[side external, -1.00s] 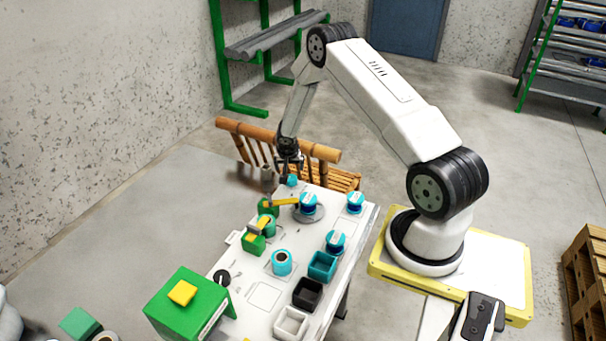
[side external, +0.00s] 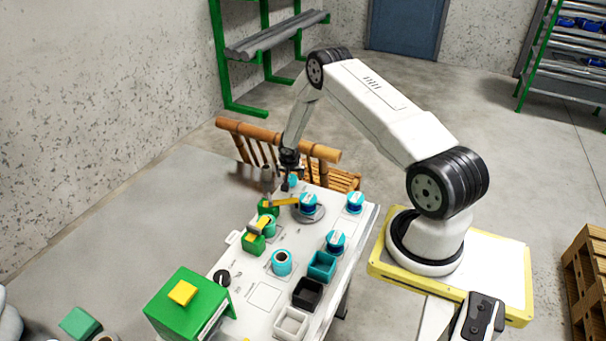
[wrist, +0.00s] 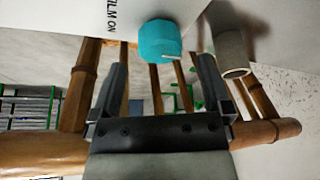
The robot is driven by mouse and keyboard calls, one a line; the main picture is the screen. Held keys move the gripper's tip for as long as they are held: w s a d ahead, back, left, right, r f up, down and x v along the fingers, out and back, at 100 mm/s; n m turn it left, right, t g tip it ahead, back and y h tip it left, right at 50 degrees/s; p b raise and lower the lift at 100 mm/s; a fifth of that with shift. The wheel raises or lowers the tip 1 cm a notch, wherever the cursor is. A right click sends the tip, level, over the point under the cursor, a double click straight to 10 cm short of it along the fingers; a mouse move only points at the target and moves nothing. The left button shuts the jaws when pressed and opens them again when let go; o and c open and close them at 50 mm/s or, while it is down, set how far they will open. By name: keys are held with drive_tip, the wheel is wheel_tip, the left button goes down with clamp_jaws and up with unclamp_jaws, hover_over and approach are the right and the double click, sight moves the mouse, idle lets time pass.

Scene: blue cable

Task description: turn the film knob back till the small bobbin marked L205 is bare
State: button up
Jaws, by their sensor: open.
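The film knob (wrist: 160,42) is a teal, many-sided knob with a pale mark on its edge, at the panel edge beside the printed words "FILM ON" in the wrist view. It also shows at the far end of the white panel in the side view (side external: 292,180). My gripper (wrist: 162,66) is open and empty, its fingers apart to either side of the knob in the picture. I cannot tell whether they touch it. In the side view my gripper (side external: 287,184) is right by the knob. Several blue and teal bobbins stand on the panel; the L205 mark is not readable.
A yellow arm (side external: 282,202) lies over the panel near the knob. Green blocks (side external: 254,244) stand along the left edge. Teal, black and white bins (side external: 307,292) sit at the near right. A bamboo chair (side external: 325,153) stands just behind the panel.

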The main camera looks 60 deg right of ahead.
drive_tip(key=shift+x, duration=1.45)
drive_tip(key=c, duration=1.3)
drive_tip(key=shift+n, duration=0.4)
drive_tip(key=shift+n+t, duration=0.3)
drive_tip(key=shift+n, duration=0.2)
drive_tip(key=shift+n+y, duration=0.4)
drive_tip(key=shift+n, duration=0.3)
